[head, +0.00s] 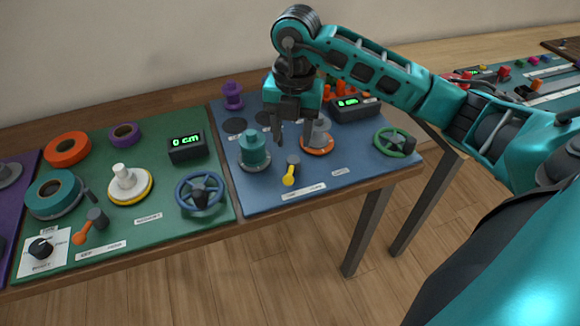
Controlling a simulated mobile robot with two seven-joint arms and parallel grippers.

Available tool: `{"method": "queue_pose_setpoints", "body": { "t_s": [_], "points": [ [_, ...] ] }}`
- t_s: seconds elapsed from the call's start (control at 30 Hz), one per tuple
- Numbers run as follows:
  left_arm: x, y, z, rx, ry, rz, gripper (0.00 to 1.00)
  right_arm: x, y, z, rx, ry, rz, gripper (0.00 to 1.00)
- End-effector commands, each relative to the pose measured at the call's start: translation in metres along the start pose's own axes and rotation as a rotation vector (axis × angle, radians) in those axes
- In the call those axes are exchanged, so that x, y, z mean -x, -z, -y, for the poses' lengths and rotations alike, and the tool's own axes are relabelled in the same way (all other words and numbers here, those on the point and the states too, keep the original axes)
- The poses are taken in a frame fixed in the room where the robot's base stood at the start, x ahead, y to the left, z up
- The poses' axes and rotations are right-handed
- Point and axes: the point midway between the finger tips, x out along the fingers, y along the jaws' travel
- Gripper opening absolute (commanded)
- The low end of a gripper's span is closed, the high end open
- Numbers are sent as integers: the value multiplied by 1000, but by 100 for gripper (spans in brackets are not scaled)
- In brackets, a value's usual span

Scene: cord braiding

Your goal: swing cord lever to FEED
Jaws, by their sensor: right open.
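The cord lever, a short yellow arm (289,178) on a grey hub, sits near the front of the blue panel (250,200). Its yellow end points toward the front edge, slightly left. A white label strip (303,190) lies just in front of it, its lettering too small to read. My right gripper (292,138) is open, pointing down with nothing between its fingers. In the picture it is just above the lever hub, apart from it. My left gripper is not in view.
A teal spool (254,150) stands left of the lever, and a grey spool on an orange base (318,138) stands behind right. A green handwheel (394,142) and a display (354,107) are further right. The green panel (150,235) with tape rolls lies left.

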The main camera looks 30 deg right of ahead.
Motion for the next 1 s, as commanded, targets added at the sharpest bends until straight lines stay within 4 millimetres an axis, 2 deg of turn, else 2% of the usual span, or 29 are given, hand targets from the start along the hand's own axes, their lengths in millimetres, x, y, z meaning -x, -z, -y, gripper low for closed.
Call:
{"method": "queue_pose_setpoints", "body": {
  "t_s": [0.3, 0.5, 0.7, 0.93, 1.0],
  "points": [
    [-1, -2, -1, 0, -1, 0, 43, -68, 2, 0, 2, 2, -7, 50],
    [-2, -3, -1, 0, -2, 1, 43, -97, 2, 0, 3, 0, -5, 50],
    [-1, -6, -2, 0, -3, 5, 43, -107, 2, -1, 4, -1, -4, 50],
    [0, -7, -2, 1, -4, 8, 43, -108, 1, -1, 4, -2, -4, 50],
    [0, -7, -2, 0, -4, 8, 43, -108, 1, -1, 4, -2, -4, 45]
  ]
}}
